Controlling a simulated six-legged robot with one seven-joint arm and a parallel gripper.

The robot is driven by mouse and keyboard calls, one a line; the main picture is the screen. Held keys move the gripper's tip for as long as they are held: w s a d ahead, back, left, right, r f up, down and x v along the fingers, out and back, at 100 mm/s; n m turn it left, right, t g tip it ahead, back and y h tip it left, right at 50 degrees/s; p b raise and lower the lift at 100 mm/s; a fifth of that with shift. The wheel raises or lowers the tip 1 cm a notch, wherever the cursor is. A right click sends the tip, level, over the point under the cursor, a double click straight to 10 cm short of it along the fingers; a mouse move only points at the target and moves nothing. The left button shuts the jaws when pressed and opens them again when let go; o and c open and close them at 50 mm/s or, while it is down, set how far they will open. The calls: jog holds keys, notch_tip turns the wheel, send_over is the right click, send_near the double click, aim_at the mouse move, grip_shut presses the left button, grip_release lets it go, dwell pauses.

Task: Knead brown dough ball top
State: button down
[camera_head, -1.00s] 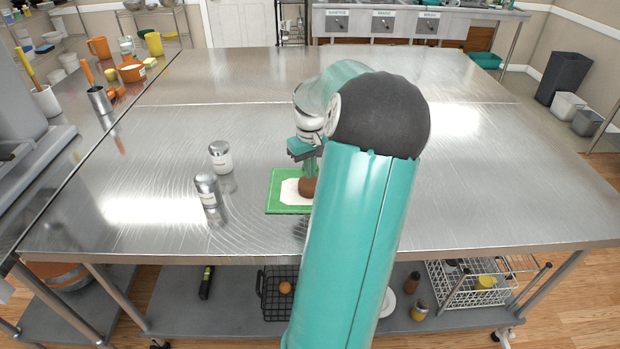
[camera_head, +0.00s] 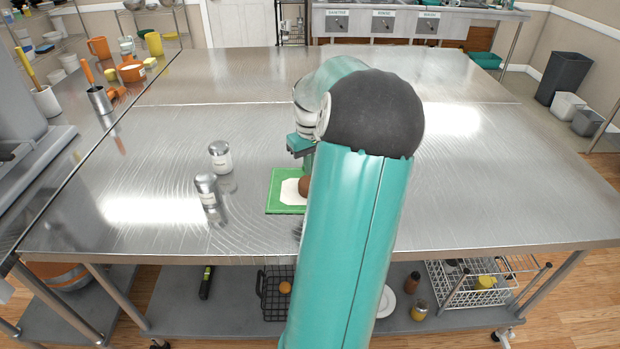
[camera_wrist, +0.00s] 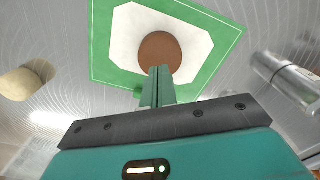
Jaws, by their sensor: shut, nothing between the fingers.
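The brown dough ball (camera_head: 304,186) sits on a white sheet (camera_head: 290,192) on a green board (camera_head: 274,206) on the metal table. My arm hides its right part in the head view. In the wrist view the round brown dough ball (camera_wrist: 160,52) lies near the middle of the white sheet (camera_wrist: 125,45) on the green board (camera_wrist: 103,60). My gripper (camera_wrist: 160,72) is shut and empty, its fingertips overlapping the near edge of the ball in the picture. I cannot tell whether they touch it.
Two metal-topped shakers (camera_head: 220,157) (camera_head: 207,190) stand left of the board. The metal table (camera_head: 450,200) is clear to the right and behind. A side counter at left holds an orange pan (camera_head: 132,72), mugs and a utensil holder (camera_head: 99,99).

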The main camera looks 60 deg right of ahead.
jog(key=shift+f, duration=1.45)
dwell(0.6)
jog(key=shift+r, duration=1.55)
jog(key=shift+f, duration=0.25)
jog(key=shift+f, duration=1.6)
